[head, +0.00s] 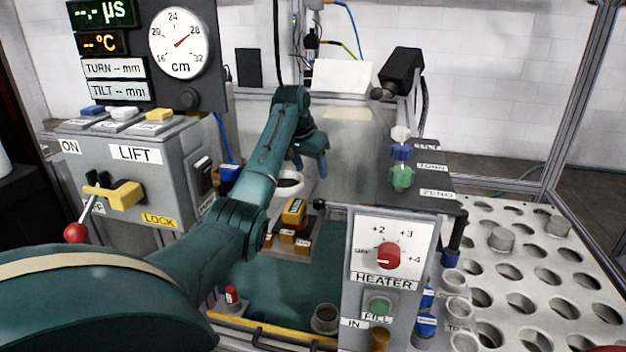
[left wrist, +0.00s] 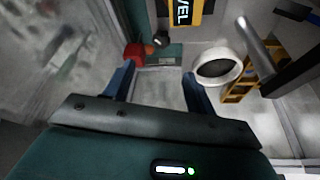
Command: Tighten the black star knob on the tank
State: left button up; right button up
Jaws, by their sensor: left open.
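My left gripper (head: 310,172) reaches over the middle of the rig, fingers pointing down. It is open, with nothing seen between its blue fingers; in the left wrist view (left wrist: 160,90) they frame a bare grey surface. I cannot clearly pick out the black star knob or the tank. A small round black knob (head: 319,204) sits by the top left corner of the heater panel; I cannot tell whether it is star-shaped. A small dark part (left wrist: 161,40) lies beyond the fingers in the left wrist view, beside a red part. My right gripper is not in view.
The heater panel (head: 388,223) with its red dial stands front right of the gripper. A white ring (left wrist: 217,67) lies close by the right finger. A grey box labelled LIFT (head: 130,180) is at left. A perforated plate (head: 560,265) fills the right.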

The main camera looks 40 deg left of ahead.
pick_arm(q)
jog(key=d+n+y+p, duration=0.1)
jog(key=d+n+p, duration=0.1)
jog(key=n, duration=0.2)
jog(key=n+y+b, duration=0.1)
jog(key=n, duration=0.1)
send_near(319, 201)
jog(key=shift+g, duration=0.4)
jog(key=x, duration=0.7)
jog(key=shift+w+d, duration=0.1)
jog(key=shift+w, duration=0.15)
jog(key=shift+w+f+b, duration=0.2)
jog(key=shift+f+b, duration=0.3)
jog(key=shift+f, duration=0.2)
jog(key=shift+a, duration=0.25)
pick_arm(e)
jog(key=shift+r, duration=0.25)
pick_arm(q)
jog(key=shift+c, duration=0.5)
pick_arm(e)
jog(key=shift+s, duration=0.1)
pick_arm(q)
jog(key=c, duration=0.9)
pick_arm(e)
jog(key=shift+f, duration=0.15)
